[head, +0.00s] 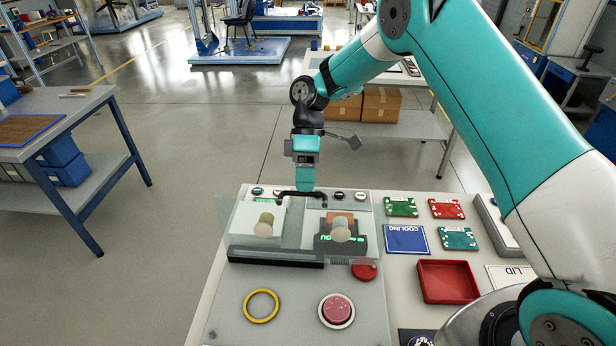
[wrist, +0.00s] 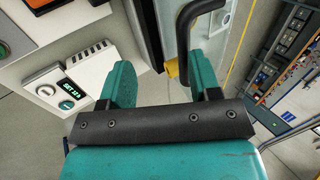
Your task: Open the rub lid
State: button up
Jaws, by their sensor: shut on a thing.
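The rub lid (head: 225,212) is a clear, see-through panel over the test machine at the centre of the head view. I cannot tell how far it is raised. Its black handle (head: 317,196) is at the far side of the panel. My gripper (head: 304,189) points down onto the handle from above and is shut on it. In the wrist view, the black handle (wrist: 184,42) shows by the right finger of my gripper (wrist: 163,75). The exact contact is hard to see.
Under the clear panel are two pale round pieces and a green-lit display. In front are a red button (head: 337,310), a yellow ring (head: 261,306) and a red knob (head: 364,270). To the right are a red tray (head: 447,299), several cards and a blue COOLING plate (head: 406,240).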

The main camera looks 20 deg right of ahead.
jog(key=shift+o, duration=0.5)
jog(key=f, duration=0.1)
jog(key=s+f, duration=0.1)
jog(key=f, duration=0.1)
jog(key=shift+s+a+g, duration=0.2)
jog(key=shift+g, duration=0.1)
jog(key=o, duration=0.7)
jog(key=shift+a+r, duration=0.1)
jog(key=shift+w+r, duration=0.2)
jog(key=shift+r, duration=0.1)
jog(key=v, duration=0.3)
jog(key=shift+r, duration=0.1)
jog(key=c, duration=0.8)
jog(key=shift+s+p+v, duration=0.15)
jog(key=shift+p+v, duration=0.8)
jog(key=shift+v, duration=0.55)
jog(key=shift+s+p+v, duration=0.15)
jog(key=shift+p+v, duration=0.8)
jog(key=shift+v, duration=0.5)
jog(key=shift+r, duration=0.25)
